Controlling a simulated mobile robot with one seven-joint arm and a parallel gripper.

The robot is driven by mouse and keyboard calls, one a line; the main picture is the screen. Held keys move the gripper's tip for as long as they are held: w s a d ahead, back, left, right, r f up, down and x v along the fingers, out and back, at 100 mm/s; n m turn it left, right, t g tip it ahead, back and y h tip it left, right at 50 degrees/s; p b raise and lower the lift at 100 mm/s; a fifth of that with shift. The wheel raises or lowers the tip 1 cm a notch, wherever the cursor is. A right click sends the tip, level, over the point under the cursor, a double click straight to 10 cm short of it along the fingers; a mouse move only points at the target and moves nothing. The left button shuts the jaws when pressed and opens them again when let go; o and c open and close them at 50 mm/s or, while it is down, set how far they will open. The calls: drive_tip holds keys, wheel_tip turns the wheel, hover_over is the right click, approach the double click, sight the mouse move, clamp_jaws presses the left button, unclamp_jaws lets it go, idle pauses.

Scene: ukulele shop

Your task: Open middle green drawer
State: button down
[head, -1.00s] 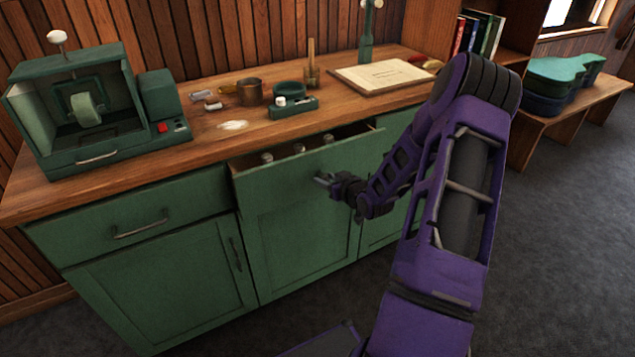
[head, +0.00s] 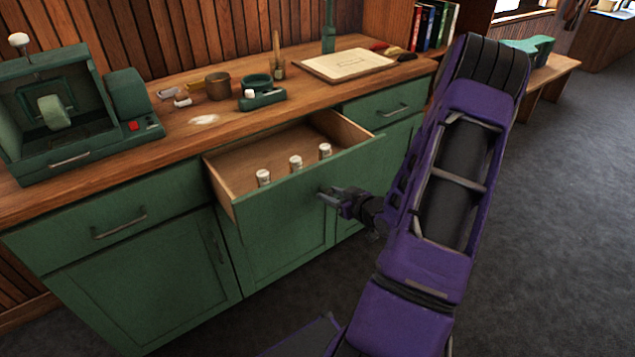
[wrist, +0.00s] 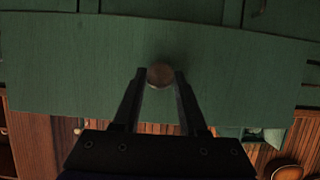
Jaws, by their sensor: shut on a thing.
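The middle green drawer (head: 283,200) is pulled well out of the cabinet in the head view, and its wooden inside shows. My gripper (head: 326,192) is at the outer face of the drawer front. In the wrist view the fingers of my gripper (wrist: 160,75) are on either side of a round knob (wrist: 160,77) on the green front (wrist: 80,60). They are shut on it.
The wooden countertop (head: 150,150) carries a green machine (head: 60,115), a copper mug (head: 218,86), a green holder (head: 262,97) and a board (head: 360,65). Closed green drawers flank the open one: left (head: 120,220) and right (head: 385,105). The grey floor in front is clear.

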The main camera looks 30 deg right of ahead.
drive_tip(key=shift+s+d, duration=0.1)
drive_tip(key=shift+s, duration=2.4)
drive_tip(key=shift+c, duration=2.4)
unclamp_jaws()
drive_tip(key=shift+r, duration=0.1)
drive_tip(key=p+v, duration=0.2)
drive_tip(key=v, duration=1.5)
drive_tip(key=shift+s+p, duration=0.15)
drive_tip(key=shift+p, duration=0.15)
